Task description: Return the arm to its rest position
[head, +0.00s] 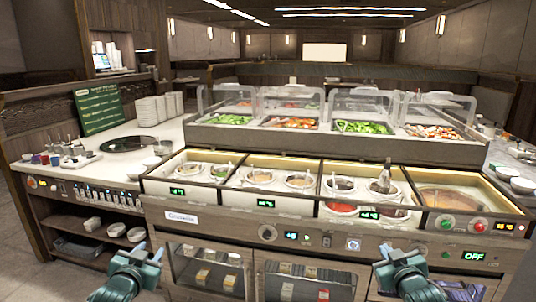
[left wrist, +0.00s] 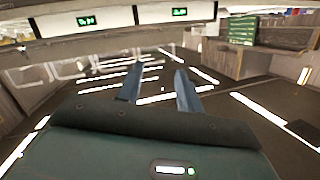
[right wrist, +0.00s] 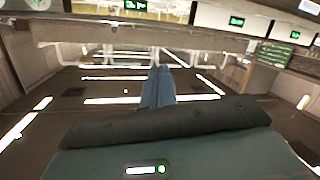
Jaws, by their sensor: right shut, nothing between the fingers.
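My left gripper (head: 137,255) is at the lower left of the head view, in front of the serving counter and below its top. In the left wrist view its two fingers (left wrist: 158,84) stand apart with nothing between them, so it is open. My right gripper (head: 388,257) is at the lower right of the head view, also in front of the counter. In the right wrist view its fingers (right wrist: 159,87) are together and hold nothing.
The counter front (head: 230,222) with glass doors, knobs and displays stands close ahead of both grippers. Sauce wells (head: 260,176) and a covered salad bar (head: 330,122) lie behind it.

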